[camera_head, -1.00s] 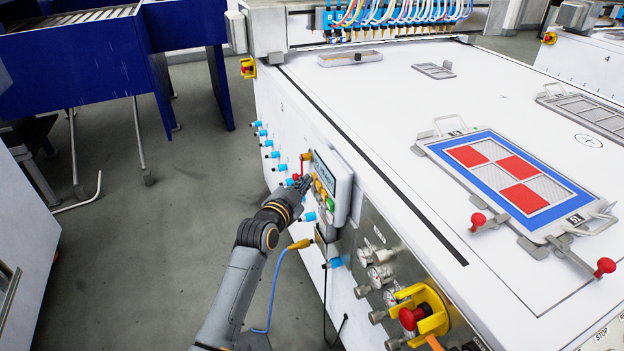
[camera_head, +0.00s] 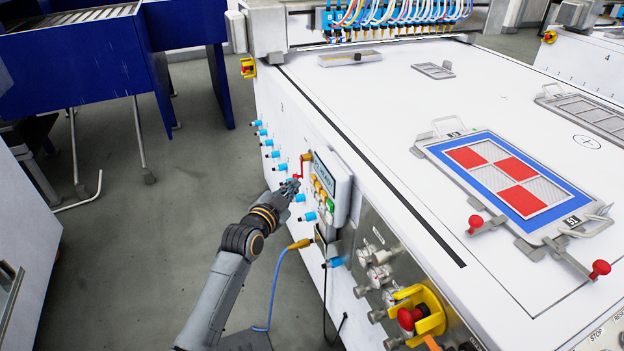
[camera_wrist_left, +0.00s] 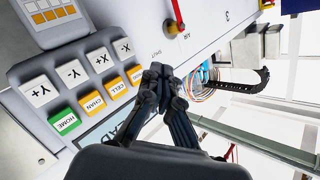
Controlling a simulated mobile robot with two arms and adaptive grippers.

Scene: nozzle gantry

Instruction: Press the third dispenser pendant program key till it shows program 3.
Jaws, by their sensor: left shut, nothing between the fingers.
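The dispenser pendant (camera_head: 342,181) is a white box on the front side of the machine, with a screen, yellow keys and a green key. In the left wrist view, the pendant (camera_wrist_left: 35,110) shows white axis keys, a green HOME key (camera_wrist_left: 64,122) and a row of yellow keys. The yellow key (camera_wrist_left: 137,75) at the row's end, nearest my fingers, has hard-to-read lettering. My left gripper (camera_head: 293,184) is shut and empty, just left of the pendant, apparently clear of the keys. My right gripper is out of view.
A red lever (camera_wrist_left: 177,12) stands near the pendant. Blue-tipped fittings (camera_head: 268,143) line the machine side. An emergency stop (camera_head: 412,317) in a yellow guard is at the lower right. Open floor (camera_head: 200,200) lies left of the machine.

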